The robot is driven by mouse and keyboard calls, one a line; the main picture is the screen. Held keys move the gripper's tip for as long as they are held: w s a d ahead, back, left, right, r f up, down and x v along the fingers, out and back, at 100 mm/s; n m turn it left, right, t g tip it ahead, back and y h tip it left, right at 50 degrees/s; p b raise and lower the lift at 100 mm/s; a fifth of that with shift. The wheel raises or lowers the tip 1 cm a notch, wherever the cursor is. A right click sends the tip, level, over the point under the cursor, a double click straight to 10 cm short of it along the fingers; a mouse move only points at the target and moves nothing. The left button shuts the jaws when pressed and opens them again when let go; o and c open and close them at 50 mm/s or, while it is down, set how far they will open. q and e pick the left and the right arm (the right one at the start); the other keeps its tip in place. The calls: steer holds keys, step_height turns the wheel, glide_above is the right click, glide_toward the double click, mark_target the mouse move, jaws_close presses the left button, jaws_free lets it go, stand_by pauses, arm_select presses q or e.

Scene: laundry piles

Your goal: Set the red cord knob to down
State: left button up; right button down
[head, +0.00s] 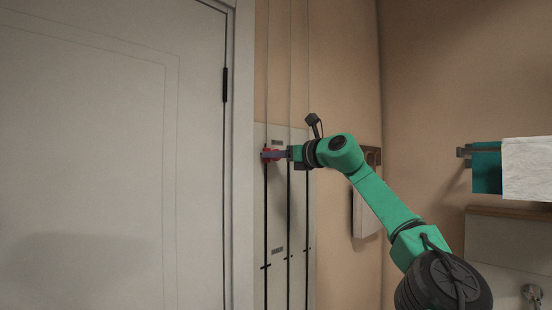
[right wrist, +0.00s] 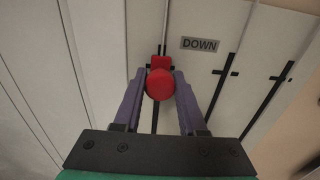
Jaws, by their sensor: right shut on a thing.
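The red cord knob (head: 266,155) sits on the leftmost cord of a pale wall panel (head: 277,205), near its upper part. It also shows in the right wrist view (right wrist: 159,85) as a red ball with a red block behind it. My right gripper (head: 272,155) is shut on the knob, one purple finger on each side of it (right wrist: 159,92). A plate reading DOWN (right wrist: 199,44) is above and to the right of the knob in the right wrist view. My left gripper is not in view.
Two more dark cords (head: 289,225) run beside the knob's cord. A white door (head: 110,150) stands close on the left. A towel (head: 527,168) hangs on the right wall, and a white item (head: 366,215) hangs behind my right arm.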

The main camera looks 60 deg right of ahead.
steer(key=shift+f, duration=0.1)
steer(key=shift+c, duration=2.3)
jaws_free()
steer(key=b+v, duration=0.7)
steer(key=v, duration=0.7)
steer(key=shift+s, duration=0.3)
steer(key=shift+a, duration=0.15)
